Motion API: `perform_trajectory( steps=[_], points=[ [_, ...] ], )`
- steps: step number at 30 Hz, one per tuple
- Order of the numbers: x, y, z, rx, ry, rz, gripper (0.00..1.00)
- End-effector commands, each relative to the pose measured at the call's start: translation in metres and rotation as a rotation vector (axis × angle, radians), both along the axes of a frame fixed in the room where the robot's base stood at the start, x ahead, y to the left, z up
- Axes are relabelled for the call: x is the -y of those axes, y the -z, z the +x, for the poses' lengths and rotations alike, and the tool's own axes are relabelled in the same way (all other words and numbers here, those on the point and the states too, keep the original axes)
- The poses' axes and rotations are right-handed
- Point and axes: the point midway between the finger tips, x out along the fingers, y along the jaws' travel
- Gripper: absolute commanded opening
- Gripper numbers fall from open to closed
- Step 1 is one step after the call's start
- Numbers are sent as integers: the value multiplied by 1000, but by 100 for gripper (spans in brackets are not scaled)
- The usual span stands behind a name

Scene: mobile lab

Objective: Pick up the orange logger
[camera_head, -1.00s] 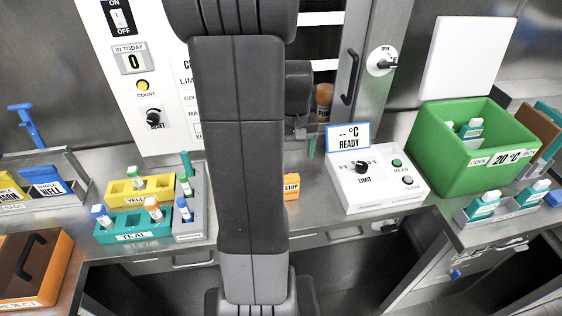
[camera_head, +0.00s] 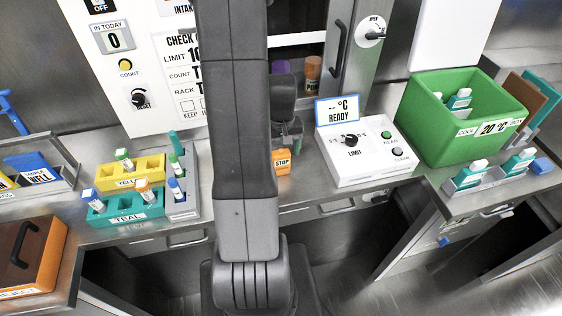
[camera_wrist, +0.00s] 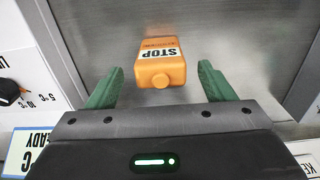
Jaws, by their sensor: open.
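The orange logger (camera_wrist: 160,62) is a small orange block with a white label reading STOP. In the wrist view it lies on the steel bench between and slightly beyond the green fingertips of my gripper (camera_wrist: 158,88). The fingers are apart, with a gap on each side of the logger and nothing held. In the head view the logger (camera_head: 281,161) is at the front of the bench, just right of my arm. My gripper (camera_head: 290,130) is beside and above it there, partly hidden by my arm.
A white READY meter box (camera_head: 365,155) stands right of the logger. A green cool box (camera_head: 430,125) is farther right. Yellow (camera_head: 110,180) and teal (camera_head: 150,207) tube racks stand to the left. The bench's front edge is close to the logger.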

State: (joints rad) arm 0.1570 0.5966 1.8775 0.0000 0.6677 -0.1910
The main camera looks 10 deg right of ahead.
Motion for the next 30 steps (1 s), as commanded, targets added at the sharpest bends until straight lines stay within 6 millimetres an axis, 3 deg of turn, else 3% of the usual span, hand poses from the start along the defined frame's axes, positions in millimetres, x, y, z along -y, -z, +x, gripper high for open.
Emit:
perform_trajectory(
  steps=[9, 17, 18, 25, 30],
  points=[
    [-1, 31, 0, -1, 0, 0, 75],
    [-1, 33, 0, 1, 0, 0, 75],
    [-1, 33, 0, 0, 0, 0, 74],
    [-1, 33, 0, 0, 0, 0, 28],
    [-1, 33, 0, 1, 0, 0, 26]
  ],
)
